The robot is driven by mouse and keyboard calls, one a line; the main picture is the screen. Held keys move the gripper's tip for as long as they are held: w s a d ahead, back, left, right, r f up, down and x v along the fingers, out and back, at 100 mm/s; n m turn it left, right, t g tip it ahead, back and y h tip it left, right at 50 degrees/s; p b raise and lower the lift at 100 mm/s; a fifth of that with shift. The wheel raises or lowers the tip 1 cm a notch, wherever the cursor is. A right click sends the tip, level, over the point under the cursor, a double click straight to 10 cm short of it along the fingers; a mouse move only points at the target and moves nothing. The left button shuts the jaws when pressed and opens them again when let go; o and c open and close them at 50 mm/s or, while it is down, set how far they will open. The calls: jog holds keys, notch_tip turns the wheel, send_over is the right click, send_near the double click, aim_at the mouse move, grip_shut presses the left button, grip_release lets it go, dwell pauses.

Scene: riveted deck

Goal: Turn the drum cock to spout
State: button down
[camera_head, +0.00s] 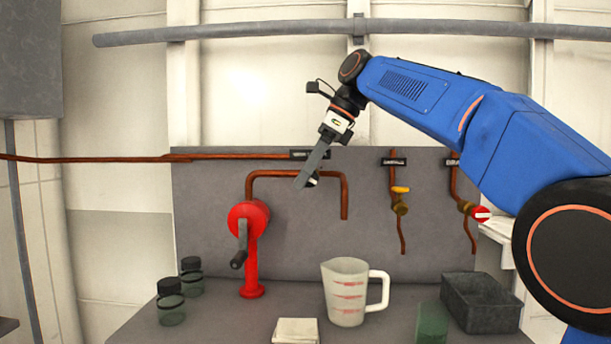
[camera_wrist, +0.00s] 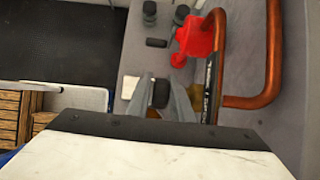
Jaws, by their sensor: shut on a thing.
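My gripper (camera_head: 308,180) reaches to the back panel below the leftmost label plate (camera_head: 310,155). In the wrist view its two fingers (camera_wrist: 161,90) are shut on a dark knob (camera_wrist: 160,94), with brass showing just behind it. This looks like the cock on the copper pipe, which I take as the drum cock. The fingers hide most of it in the head view, and I cannot read the label or tell which way the cock points. The copper spout pipe (camera_head: 345,200) bends down at the right, above and near the measuring jug (camera_head: 346,300).
A red hand pump (camera_head: 250,222) with a crank stands left of my gripper. A yellow-handled cock (camera_head: 400,192) and a red-handled cock (camera_head: 478,212) sit to the right. Jars (camera_head: 171,302), a pale pad (camera_head: 296,331), a green block (camera_head: 432,323) and a grey bin (camera_head: 480,303) are on the bench.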

jog(key=shift+a+f+h, duration=0.1)
jog(key=shift+f+h, duration=0.05)
jog(key=shift+h, duration=1.35)
jog(key=c, duration=1.8)
grip_release()
jog(key=shift+f, duration=0.1)
jog(key=shift+c, duration=0.2)
